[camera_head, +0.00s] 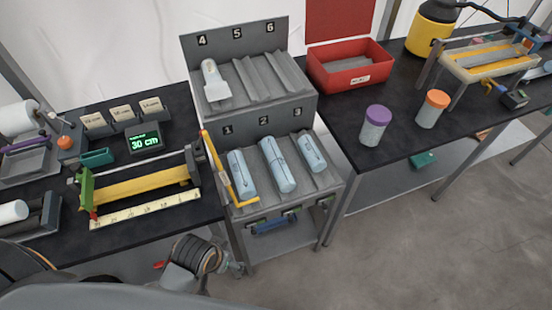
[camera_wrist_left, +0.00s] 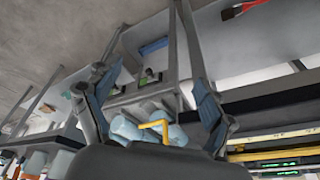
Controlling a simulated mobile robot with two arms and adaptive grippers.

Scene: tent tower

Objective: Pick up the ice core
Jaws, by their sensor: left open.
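Three pale blue ice cores lie in the lower rack (camera_head: 325,180): one in slot 1 (camera_head: 242,175), one in slot 2 (camera_head: 277,165) and one in slot 3 (camera_head: 312,152). The task does not say which core is meant. My left gripper (camera_head: 238,268) is low in front of the rack, below the cores and apart from them. In the left wrist view my left gripper (camera_wrist_left: 145,92) has its fingers spread, with nothing held. Pale blue cores (camera_wrist_left: 172,133) show there near the palm, partly hidden. My right gripper is not in view.
A yellow bar frame (camera_head: 246,204) stands at the rack's left front. The upper rack (camera_head: 300,85) holds a whitish piece in slot 4. Right are a red bin (camera_head: 350,75) and two lidded jars (camera_head: 375,130).

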